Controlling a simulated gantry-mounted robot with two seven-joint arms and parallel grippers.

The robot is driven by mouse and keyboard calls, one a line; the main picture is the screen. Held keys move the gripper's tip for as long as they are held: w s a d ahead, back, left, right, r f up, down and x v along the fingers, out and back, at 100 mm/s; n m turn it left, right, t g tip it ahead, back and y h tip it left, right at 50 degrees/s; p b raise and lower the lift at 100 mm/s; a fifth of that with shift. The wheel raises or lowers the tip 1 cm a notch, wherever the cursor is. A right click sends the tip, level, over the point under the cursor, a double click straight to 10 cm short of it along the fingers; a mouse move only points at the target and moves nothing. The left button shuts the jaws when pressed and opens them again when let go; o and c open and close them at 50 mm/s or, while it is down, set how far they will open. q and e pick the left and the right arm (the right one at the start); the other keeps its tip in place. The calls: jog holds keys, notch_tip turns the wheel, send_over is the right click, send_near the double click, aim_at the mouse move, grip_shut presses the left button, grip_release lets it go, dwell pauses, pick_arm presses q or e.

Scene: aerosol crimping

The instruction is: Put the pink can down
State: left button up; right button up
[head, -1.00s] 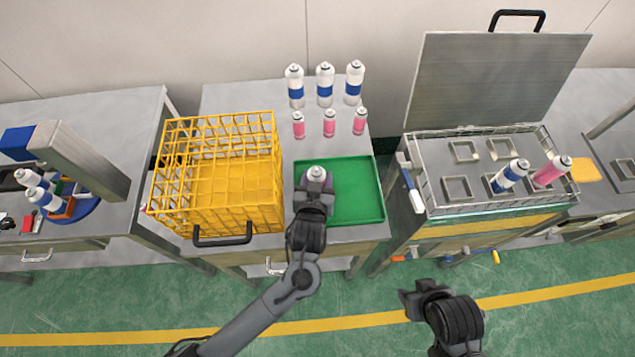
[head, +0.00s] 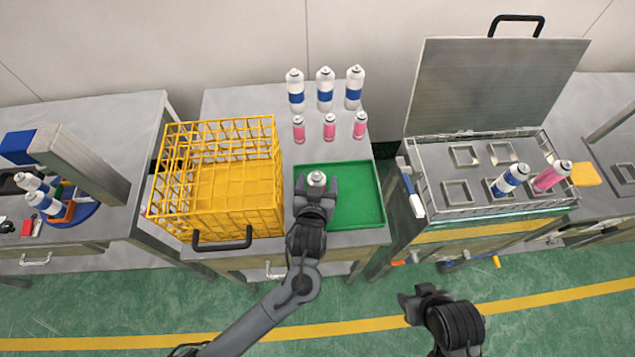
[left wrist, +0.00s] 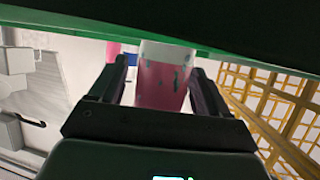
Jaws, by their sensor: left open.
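The pink can (head: 316,179) stands in the left part of the green tray (head: 361,213), seen from above with its white-grey top showing. My left gripper (head: 316,190) is open, with one finger on each side of the can. In the left wrist view, the can's pink body (left wrist: 160,85) lies between the two spread fingers (left wrist: 160,92), with small gaps beside it. The tray's green surface fills the top of that view, close to the can's end. My right gripper (head: 408,303) hangs over the floor at the lower right, away from the cans; its jaw opening is unclear.
A yellow wire basket (head: 215,185) stands just left of the tray. Blue-banded white cans (head: 325,88) and small pink cans (head: 330,127) stand behind it. Right is an open-lidded wire-edged bath (head: 470,215) with a blue-white can (head: 510,180) and a pink can (head: 551,176). The tray's right part is empty.

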pick_arm(q)
jog(key=p+v, duration=0.2)
jog(key=v, duration=0.8)
jog(key=shift+s, duration=0.25)
jog(key=shift+s+a+r, duration=0.1)
jog(key=shift+s+r, duration=0.2)
jog(key=shift+s, duration=0.35)
